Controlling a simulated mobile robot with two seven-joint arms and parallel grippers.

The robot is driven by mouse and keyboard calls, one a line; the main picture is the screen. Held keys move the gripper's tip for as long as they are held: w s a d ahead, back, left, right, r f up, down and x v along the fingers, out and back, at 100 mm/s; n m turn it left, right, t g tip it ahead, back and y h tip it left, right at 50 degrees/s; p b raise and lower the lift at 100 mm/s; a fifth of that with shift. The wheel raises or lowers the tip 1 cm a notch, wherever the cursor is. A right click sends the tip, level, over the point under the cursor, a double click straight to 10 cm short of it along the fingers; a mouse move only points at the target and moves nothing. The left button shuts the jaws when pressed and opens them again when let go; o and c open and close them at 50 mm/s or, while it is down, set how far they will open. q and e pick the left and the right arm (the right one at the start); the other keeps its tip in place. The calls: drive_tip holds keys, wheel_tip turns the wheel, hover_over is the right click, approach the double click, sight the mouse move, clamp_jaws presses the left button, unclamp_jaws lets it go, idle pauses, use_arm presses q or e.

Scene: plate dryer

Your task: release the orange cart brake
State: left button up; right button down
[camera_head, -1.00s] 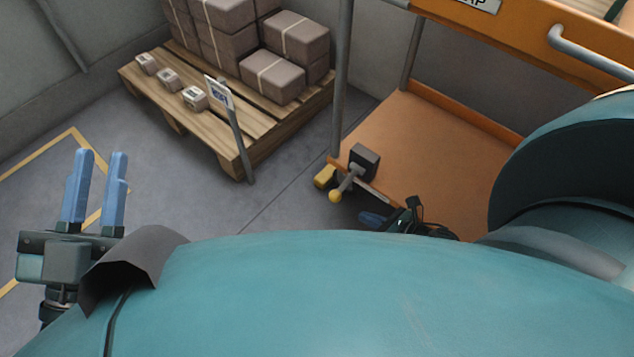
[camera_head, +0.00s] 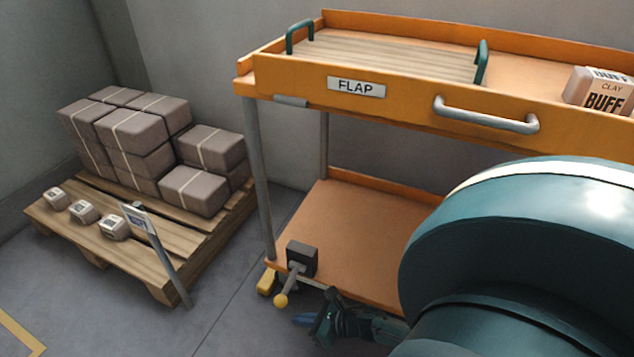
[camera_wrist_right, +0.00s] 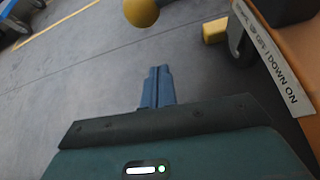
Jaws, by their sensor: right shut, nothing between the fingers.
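The orange cart (camera_head: 345,235) stands right of centre in the head view. Its brake is a dark box (camera_head: 302,258) at the lower shelf's near left corner. A grey lever slants down from it to a yellow ball knob (camera_head: 281,300), also at the top of the right wrist view (camera_wrist_right: 141,12). My right gripper (camera_head: 303,320) is just right of and below the knob, apart from it. Its blue fingers (camera_wrist_right: 157,88) are shut and empty. A white label (camera_wrist_right: 272,58) on the cart edge ends in "DOWN ON". My left gripper is out of view.
A yellow block (camera_head: 266,281) sits low at the cart's corner by a wheel. A pallet (camera_head: 160,270) with brown boxes and a sign post (camera_head: 165,255) stands left. Floor between pallet and cart is clear. My arm hides the cart's right side.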

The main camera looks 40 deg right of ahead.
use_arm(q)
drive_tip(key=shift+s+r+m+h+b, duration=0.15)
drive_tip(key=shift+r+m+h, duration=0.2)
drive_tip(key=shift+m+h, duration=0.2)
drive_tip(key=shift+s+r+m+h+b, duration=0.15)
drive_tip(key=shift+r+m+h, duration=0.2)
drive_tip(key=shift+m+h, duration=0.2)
use_arm(e)
drive_tip(key=shift+w+a+r, duration=0.25)
drive_tip(key=shift+w+r, duration=0.4)
drive_tip(key=shift+w, duration=0.1)
drive_tip(key=shift+w+a+r, duration=0.25)
drive_tip(key=shift+w+r, duration=0.35)
drive_tip(key=shift+w, duration=0.15)
